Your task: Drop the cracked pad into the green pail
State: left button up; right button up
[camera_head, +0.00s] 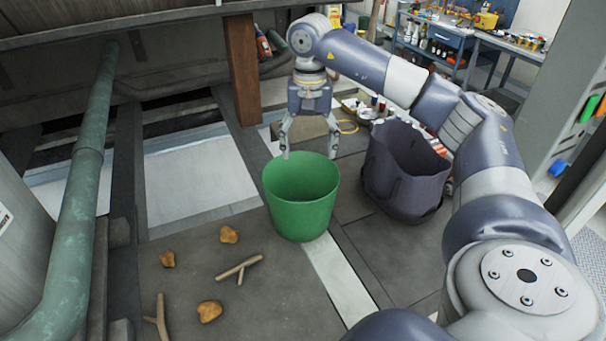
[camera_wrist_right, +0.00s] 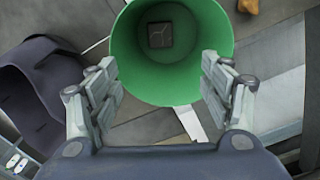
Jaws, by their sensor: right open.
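The green pail (camera_head: 301,215) stands upright on the floor in the middle of the head view. The right wrist view looks down into the pail (camera_wrist_right: 124,50). A dark square pad (camera_wrist_right: 160,35) with a crack line across it lies inside, on the pail's bottom; the head view does not show it. My right gripper (camera_head: 309,152) is open and empty above the far rim of the pail. In the right wrist view, its two fingers (camera_wrist_right: 162,88) are spread wide with nothing between them. My left gripper is not in view.
A dark open bag (camera_head: 405,180) stands right of the pail. Stones (camera_head: 229,235) and forked twigs (camera_head: 238,268) lie on the floor in front. A green pipe (camera_head: 85,190) runs along the left. A wooden post (camera_head: 243,70) and a workbench (camera_head: 470,35) are behind.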

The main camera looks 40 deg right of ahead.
notch_tip(320, 180, up, 11)
dwell(0.5)
dwell(0.6)
